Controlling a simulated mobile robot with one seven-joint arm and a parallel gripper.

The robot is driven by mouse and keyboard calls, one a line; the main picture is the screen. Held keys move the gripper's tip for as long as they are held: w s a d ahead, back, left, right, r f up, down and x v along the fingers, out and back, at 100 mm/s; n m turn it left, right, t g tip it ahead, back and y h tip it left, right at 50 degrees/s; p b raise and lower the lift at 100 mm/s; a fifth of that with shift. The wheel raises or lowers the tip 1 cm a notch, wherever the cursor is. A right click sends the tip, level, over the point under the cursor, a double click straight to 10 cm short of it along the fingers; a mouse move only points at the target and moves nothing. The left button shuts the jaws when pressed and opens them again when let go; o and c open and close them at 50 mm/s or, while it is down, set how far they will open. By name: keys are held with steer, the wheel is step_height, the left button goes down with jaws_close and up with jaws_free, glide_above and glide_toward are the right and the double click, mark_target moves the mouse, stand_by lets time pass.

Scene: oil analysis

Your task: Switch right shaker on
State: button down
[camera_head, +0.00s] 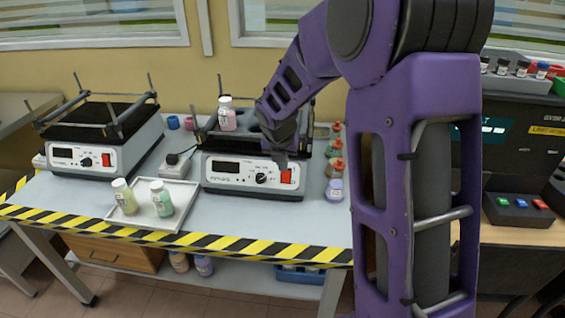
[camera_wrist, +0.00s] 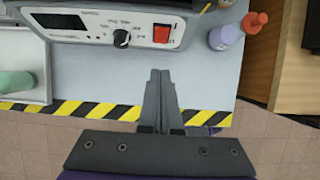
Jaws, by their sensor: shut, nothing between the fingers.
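The right shaker (camera_head: 236,172) stands on the table with a dark display, a black knob and a red switch (camera_head: 286,177) on its front panel. In the wrist view the red switch (camera_wrist: 161,33) is at the right end of the panel, beside the knob (camera_wrist: 121,37). My gripper (camera_head: 283,165) is shut and empty, with its fingertips close to the red switch in the head view. In the wrist view my gripper (camera_wrist: 160,73) points at the panel, below the switch in the picture. A bottle (camera_head: 227,113) stands on the right shaker.
The left shaker (camera_head: 100,140) stands at the left. A white tray (camera_head: 180,213) with two bottles lies in front. Several small bottles (camera_head: 334,165) stand just right of the right shaker. Striped tape (camera_head: 200,243) marks the table's front edge.

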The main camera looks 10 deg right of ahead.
mark_target(286, 175)
steer(key=w+f, duration=0.1)
steer(key=f, duration=0.1)
steer(key=w+d+f+b, duration=0.1)
steer(key=w+f, duration=0.3)
steer(key=f, duration=0.1)
steer(key=shift+w+d, duration=0.15)
steer(key=shift+d, duration=0.25)
steer(key=shift+w+d, duration=0.1)
steer(key=shift+w, duration=0.25)
